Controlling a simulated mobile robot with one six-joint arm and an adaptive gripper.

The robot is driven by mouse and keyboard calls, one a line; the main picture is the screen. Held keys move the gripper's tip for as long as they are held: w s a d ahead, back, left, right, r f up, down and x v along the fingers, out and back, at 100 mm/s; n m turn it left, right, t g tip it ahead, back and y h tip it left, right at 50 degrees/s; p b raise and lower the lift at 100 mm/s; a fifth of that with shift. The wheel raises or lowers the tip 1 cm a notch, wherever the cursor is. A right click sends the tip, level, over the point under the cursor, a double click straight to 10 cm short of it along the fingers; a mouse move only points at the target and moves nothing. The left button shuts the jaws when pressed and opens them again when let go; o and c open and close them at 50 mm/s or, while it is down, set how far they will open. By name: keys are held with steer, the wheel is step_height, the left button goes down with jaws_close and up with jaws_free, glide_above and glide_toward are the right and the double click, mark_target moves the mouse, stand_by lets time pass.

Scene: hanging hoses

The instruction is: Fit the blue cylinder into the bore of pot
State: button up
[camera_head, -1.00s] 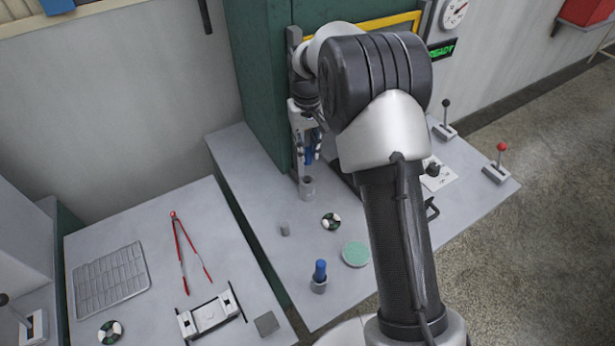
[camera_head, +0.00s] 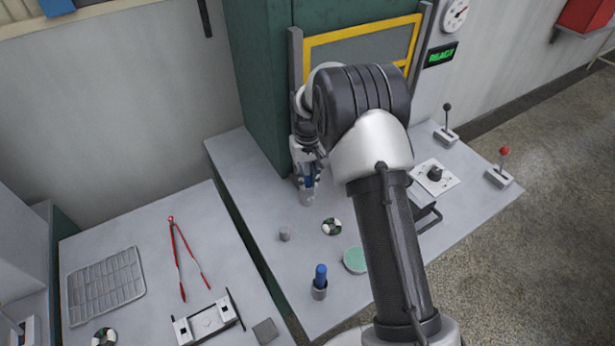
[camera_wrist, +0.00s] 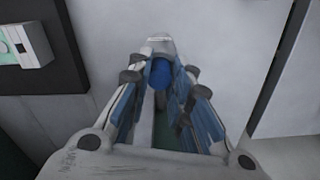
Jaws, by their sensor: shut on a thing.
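My gripper (camera_head: 307,181) is shut on a blue cylinder, low over the back bench beside the green cabinet. In the wrist view the blue cylinder (camera_wrist: 160,73) shows its round end between my blue-padded fingers. The pot (camera_head: 307,198) is a small grey cup standing upright right below my fingers. In the wrist view a pale rim (camera_wrist: 160,44), apparently the pot's, shows just beyond the cylinder. The cylinder's lower end is hidden, and I cannot tell whether it is inside the bore.
Another blue cylinder stands in a grey cup (camera_head: 320,281) near the bench's front. A small grey cylinder (camera_head: 284,234), a striped ring (camera_head: 332,226) and a green disc (camera_head: 355,260) lie between. Red tongs (camera_head: 184,260) and a wire rack (camera_head: 105,283) lie on the left table.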

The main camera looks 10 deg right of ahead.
steer(key=shift+f, duration=0.2)
steer(key=o, duration=0.9)
steer(key=shift+r, duration=0.15)
